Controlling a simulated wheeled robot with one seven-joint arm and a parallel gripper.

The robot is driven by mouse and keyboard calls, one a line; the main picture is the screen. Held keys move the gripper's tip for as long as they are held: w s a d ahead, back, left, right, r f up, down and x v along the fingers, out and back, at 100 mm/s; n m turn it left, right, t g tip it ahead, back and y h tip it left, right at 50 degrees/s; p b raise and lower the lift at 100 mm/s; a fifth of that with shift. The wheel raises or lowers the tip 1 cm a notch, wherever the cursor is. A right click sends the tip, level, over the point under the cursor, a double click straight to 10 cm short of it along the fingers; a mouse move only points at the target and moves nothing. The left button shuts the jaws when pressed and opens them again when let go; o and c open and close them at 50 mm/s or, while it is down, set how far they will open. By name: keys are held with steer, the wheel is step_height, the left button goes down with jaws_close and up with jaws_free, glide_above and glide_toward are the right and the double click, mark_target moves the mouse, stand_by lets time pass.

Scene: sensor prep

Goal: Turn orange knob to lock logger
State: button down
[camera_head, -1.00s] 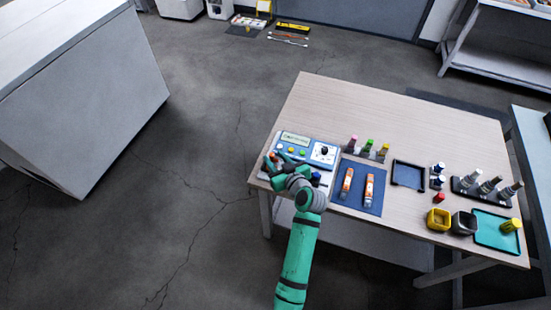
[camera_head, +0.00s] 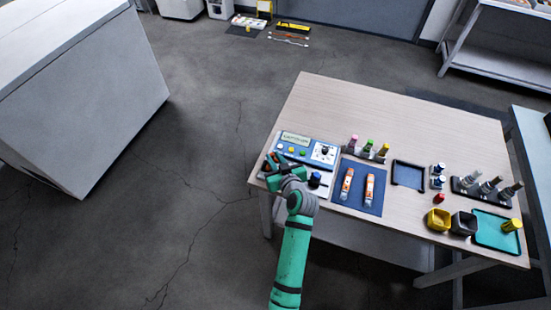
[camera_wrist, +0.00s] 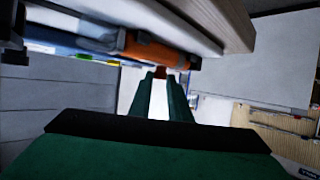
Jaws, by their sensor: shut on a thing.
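The logger (camera_head: 300,142) is a blue and white box with a small display, coloured buttons and a black dial, at the table's left corner. The orange knob (camera_head: 270,158) shows only as a small patch beside my gripper at the logger's left end. In the wrist view the orange knob (camera_wrist: 150,50) is a large rounded orange part against the white and blue casing. My gripper (camera_head: 273,164) is at the knob, its green fingertips (camera_wrist: 160,76) closed on the knob's narrow reddish end. The fingers partly hide the knob, and its turn angle is hard to tell.
A dark blue knob (camera_head: 315,179) stands just right of my gripper. A blue mat (camera_head: 350,201) with two orange and white items lies further right. Colour-capped bottles (camera_head: 367,146), a dark tray (camera_head: 408,174) and yellow (camera_head: 438,219) and grey bins fill the right side. The table's far part is clear.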

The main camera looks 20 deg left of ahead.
mark_target(271, 154)
steer(key=m+h, duration=0.1)
steer(key=m+t+h, duration=0.1)
steer(key=a+m+t+h, duration=0.1)
steer(key=m+h, duration=0.1)
steer(key=shift+s+a, duration=0.1)
steer(key=shift+s, duration=0.2)
steer(key=m+h, duration=0.2)
steer(key=a+m+h, duration=0.1)
steer(key=m+h, duration=0.1)
steer(key=h, duration=0.1)
steer(key=shift+t, duration=0.4)
steer(key=m+g+h, duration=0.1)
steer(key=m+h, duration=0.1)
steer(key=a+m+h, duration=0.1)
steer(key=m+h, duration=0.2)
steer(key=shift+w+a+g+h, duration=0.2)
steer(key=shift+g+h, duration=0.1)
steer(key=shift+g, duration=0.1)
steer(key=m+g+h, duration=0.2)
steer(key=m, duration=0.1)
steer(key=shift+w+a+h, duration=0.15)
steer(key=shift+a+h, duration=0.05)
steer(key=shift+h, duration=0.2)
steer(key=shift+m, duration=0.3)
steer(key=shift+f+g+h, duration=0.15)
steer(key=shift+g+h, duration=0.15)
steer(key=shift+g, duration=0.1)
steer(key=c, duration=1.7)
jaws_free()
steer(key=shift+w, duration=0.1)
